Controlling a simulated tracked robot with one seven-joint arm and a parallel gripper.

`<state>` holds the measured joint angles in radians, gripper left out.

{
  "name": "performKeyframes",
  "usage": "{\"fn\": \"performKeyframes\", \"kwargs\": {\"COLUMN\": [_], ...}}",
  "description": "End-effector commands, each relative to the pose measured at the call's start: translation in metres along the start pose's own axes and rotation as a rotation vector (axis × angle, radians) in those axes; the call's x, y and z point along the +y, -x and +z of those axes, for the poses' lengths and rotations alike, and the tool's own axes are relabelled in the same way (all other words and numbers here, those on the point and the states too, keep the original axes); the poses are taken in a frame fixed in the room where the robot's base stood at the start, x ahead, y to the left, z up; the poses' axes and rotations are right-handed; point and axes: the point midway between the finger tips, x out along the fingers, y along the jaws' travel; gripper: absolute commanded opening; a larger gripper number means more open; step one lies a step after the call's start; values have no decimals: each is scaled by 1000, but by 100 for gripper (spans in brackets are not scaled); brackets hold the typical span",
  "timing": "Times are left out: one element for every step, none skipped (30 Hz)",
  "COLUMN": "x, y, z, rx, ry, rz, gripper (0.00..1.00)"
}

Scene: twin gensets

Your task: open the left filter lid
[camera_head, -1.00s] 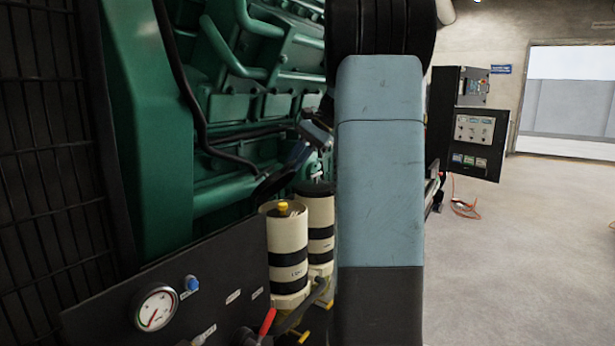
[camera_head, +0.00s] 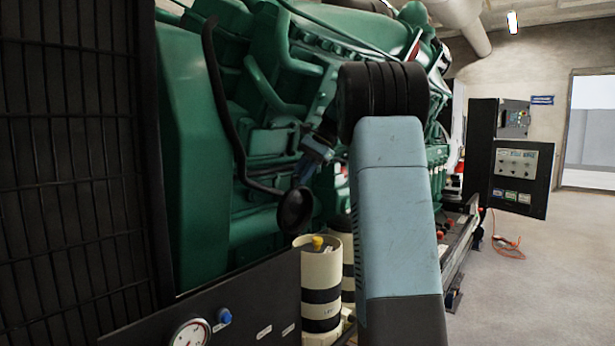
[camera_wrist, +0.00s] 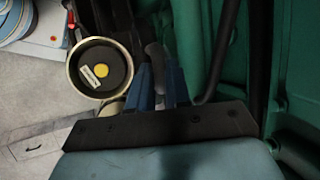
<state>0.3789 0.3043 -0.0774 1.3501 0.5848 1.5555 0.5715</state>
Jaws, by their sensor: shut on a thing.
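The left filter (camera_head: 320,285) is a cream canister with black bands. A yellow knob (camera_head: 317,243) shows at its top. From above in the wrist view, its cream rim (camera_wrist: 72,70) surrounds a dark inside with a yellow centre and a label. My gripper (camera_head: 314,158) is above it, shut on a dark round lid (camera_head: 295,211). The lid is tilted, with its round face showing, up and left of the canister top and apart from it. In the wrist view my blue fingers (camera_wrist: 160,88) are beside the canister; the lid is hard to make out there. The second filter (camera_head: 345,240) is partly hidden by my arm.
The green engine (camera_head: 265,95) with pipes and a black hose stands close behind my gripper. A dark panel with a gauge (camera_head: 190,333) is in front at the lower left. A black grille fills the left. The floor (camera_head: 540,260) at right is clear except for an orange cable.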

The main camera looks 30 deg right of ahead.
Motion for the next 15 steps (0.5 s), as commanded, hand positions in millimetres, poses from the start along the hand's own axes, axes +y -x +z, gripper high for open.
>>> {"fn": "performKeyframes", "kwargs": {"x": [0,-1,-1,-1,-1,-1,-1,-1,-1,-1,-1,-1,-1,-1,-1], "y": [1,1,1,1,1,1,1,2,2,2,2,2,2,2,2], "z": [-2,-2,-2,-2,-2,-2,-2,-2,-2,-2,-2,-2,-2,-2,-2], "rx": [6,6,6,6,6,6,7,7,7,7,7,7,7,7,7], "ry": [0,0,0,0,0,0,0,0,0,0,1,1,1,1,0], "rz": [-3,-3,-4,-4,-4,-4,-4,-4,-4,-4,-4,-4,-4,-4,-4], "gripper": [0,0,0,0,0,0,0,0,0,0,0,0,0,20,24]}}
